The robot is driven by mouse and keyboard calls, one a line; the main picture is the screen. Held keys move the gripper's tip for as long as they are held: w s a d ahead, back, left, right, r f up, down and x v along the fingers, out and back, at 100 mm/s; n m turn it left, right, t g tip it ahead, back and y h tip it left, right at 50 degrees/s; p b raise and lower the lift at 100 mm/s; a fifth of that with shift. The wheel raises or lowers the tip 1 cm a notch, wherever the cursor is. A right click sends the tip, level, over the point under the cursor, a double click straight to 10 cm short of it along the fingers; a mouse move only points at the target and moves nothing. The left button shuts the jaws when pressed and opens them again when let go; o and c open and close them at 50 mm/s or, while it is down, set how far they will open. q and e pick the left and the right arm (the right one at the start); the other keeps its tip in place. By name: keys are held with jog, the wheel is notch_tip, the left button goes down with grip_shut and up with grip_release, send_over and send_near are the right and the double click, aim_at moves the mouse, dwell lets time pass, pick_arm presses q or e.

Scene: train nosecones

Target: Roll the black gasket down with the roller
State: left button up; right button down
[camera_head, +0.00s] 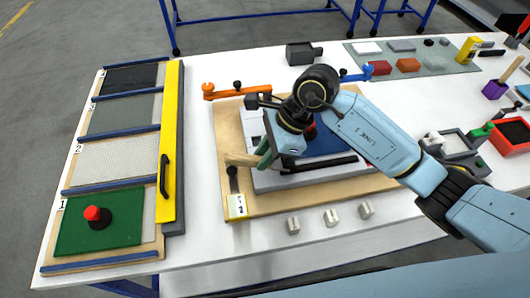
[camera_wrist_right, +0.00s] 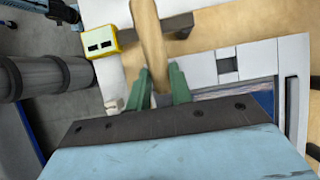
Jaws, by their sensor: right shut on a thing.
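My right gripper (camera_head: 262,155) is over the left part of the workpiece on the wooden board (camera_head: 240,118). Its green fingers (camera_wrist_right: 158,90) are shut on a wooden handle (camera_wrist_right: 150,35), which I take to be the roller's. The handle (camera_head: 240,159) sticks out to the left in the head view. The roller's working end is hidden by the gripper. A black strip (camera_head: 320,165), likely the gasket, lies along the near edge of the blue panel (camera_head: 335,143). It also seems to show in the wrist view (camera_wrist_right: 292,108). My left gripper is not in view.
A rack of sheets with a yellow bar (camera_head: 172,130) and a green sheet (camera_head: 75,225) stands at left. An orange clamp (camera_head: 235,92) and a yellow-edged tag (camera_head: 236,206) are on the board. Small grey blocks (camera_head: 331,217) line the front. Bins and tools crowd the right.

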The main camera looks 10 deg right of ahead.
dwell(0.8)
jog(key=shift+f+b, duration=0.45)
jog(key=shift+b, duration=0.2)
dwell(0.6)
jog(key=shift+r, duration=0.1)
jog(key=shift+d, duration=0.2)
dwell(0.3)
jog(key=shift+d, duration=0.55)
jog(key=shift+d+r, duration=0.1)
jog(key=shift+d, duration=0.2)
jog(key=shift+f+b, duration=0.2)
jog(key=shift+b, duration=0.45)
dwell(0.7)
jog(key=shift+r, duration=0.1)
jog(key=shift+d, duration=0.35)
